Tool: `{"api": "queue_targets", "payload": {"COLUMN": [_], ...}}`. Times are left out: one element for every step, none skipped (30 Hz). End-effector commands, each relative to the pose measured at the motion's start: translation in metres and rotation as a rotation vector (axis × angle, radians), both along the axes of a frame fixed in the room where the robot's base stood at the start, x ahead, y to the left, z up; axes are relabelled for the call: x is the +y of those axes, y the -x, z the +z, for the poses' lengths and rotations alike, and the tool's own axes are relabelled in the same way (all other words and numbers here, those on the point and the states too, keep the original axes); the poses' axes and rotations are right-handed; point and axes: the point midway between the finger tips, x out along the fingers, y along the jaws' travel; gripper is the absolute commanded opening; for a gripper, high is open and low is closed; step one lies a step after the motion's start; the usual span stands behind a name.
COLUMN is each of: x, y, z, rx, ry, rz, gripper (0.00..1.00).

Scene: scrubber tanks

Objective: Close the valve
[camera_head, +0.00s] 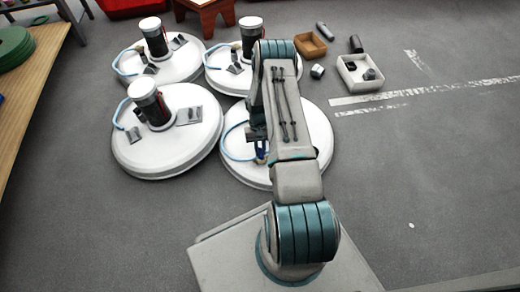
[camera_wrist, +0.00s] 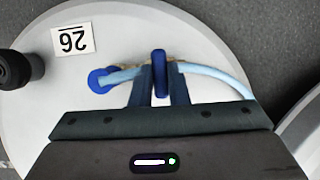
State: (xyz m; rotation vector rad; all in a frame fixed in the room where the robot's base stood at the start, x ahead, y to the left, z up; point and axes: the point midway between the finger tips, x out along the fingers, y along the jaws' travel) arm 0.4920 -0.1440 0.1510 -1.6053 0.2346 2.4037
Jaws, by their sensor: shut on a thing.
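The valve's blue handle (camera_wrist: 159,62) stands upright in the picture, between the fingers of my gripper (camera_wrist: 161,82) in the wrist view. My gripper is shut on it; the fingers lie on either side of the handle. A light blue hose (camera_wrist: 222,80) runs right from the valve, and a blue round fitting (camera_wrist: 101,80) sits at the left end. They are on a white round tank lid (camera_wrist: 120,22). In the head view this tank (camera_head: 322,150) is the front right one, partly covered by my arm, which hides most of the valve there.
A label reading 26, upside down (camera_wrist: 73,39), and a black knob or cylinder (camera_wrist: 14,70) are on the lid. Other white tanks (camera_head: 135,160) stand left and behind. Small boxes (camera_head: 352,80) with loose parts lie at the back right. Floor at right is mostly clear.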

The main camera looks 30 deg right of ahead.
Motion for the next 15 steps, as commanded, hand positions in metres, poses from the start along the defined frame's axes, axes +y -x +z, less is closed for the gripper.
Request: {"api": "queue_targets", "payload": {"x": [0.0002, 0.0002, 0.0002, 0.0003, 0.0003, 0.0002, 0.0002, 0.0002, 0.0002, 0.0002, 0.0002, 0.0002, 0.0002, 0.0001, 0.0001], "y": [-0.0012, -0.0012, -0.0012, -0.0012, -0.0012, -0.0012, -0.0012, -0.0012, -0.0012, -0.0012, -0.0012, -0.0012, -0.0011, -0.0011, -0.0009], "z": [0.0006, 0.0006, 0.0006, 0.0006, 0.0006, 0.0006, 0.0006, 0.0006, 0.0006, 0.0006, 0.0006, 0.0006, 0.0007, 0.0006, 0.0005], "rx": [-0.003, -0.003, -0.003, -0.003, -0.003, -0.003, -0.003, -0.003, -0.003, -0.003, -0.003, -0.003, -0.003, -0.003, -0.002], "ry": [0.001, 0.0, 0.0, 0.001, 0.001, 0.001, 0.001, 0.001, 0.001, 0.001, 0.001, 0.001, 0.0, 0.0, 0.0], "rz": [-0.004, -0.006, -0.007, -0.008, -0.008, -0.008, -0.008, -0.008, -0.008, -0.008, -0.008, -0.008, -0.007, -0.007, -0.007], "gripper": [0.0, 0.0, 0.0, 0.0, 0.0, 0.0, 0.0, 0.0, 0.0, 0.0, 0.0, 0.23, 0.31, 0.36, 0.36]}}
